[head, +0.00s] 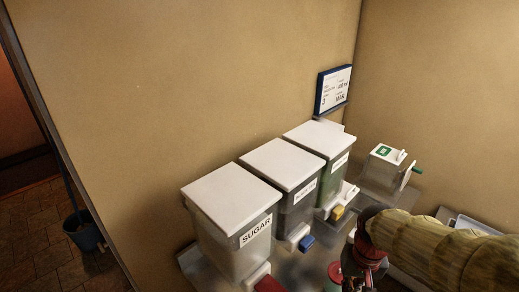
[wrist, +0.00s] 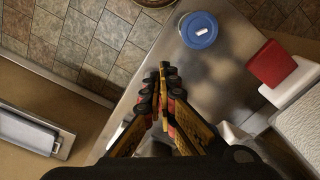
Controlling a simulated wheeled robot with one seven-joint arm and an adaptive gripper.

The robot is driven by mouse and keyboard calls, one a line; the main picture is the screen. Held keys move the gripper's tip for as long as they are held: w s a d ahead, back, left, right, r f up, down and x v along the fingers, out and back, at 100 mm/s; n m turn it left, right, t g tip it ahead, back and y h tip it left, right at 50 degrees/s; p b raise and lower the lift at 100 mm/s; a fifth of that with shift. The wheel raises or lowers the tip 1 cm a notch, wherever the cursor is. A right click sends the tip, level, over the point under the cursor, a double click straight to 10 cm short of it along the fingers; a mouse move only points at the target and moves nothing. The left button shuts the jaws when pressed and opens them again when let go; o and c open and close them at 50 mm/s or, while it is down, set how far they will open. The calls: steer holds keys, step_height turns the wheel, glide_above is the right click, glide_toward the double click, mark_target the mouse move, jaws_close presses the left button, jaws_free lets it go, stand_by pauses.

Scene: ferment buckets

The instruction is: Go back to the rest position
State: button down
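My gripper (wrist: 167,72) shows in the wrist view with its two yellow-and-black fingers drawn together at the tips. Nothing shows between them. It hangs above the steel counter (wrist: 135,95), apart from the blue-lidded container (wrist: 198,30) ahead of it and to the right. In the head view my arm in its khaki sleeve reaches in from the lower right, and the fingertips cannot be made out clearly there.
Along the wall stand the sugar bin (head: 234,215) with a red dispenser (wrist: 272,64), a bin with a blue handle (head: 306,242) and one with a yellow handle (head: 337,213). A white box (head: 387,168) has a green crank. A bucket (head: 84,232) stands on the tiled floor.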

steer(key=s+a+f+n+t+b, duration=0.1)
steer(key=s+a+t+b, duration=0.3)
steer(key=b, duration=0.9)
steer(key=s+n+t, duration=0.1)
steer(key=s, duration=0.2)
steer(key=shift+s+f+b, duration=0.2)
steer(key=shift+s+b, duration=0.1)
steer(key=shift+b, duration=0.1)
steer(key=shift+a, duration=0.15)
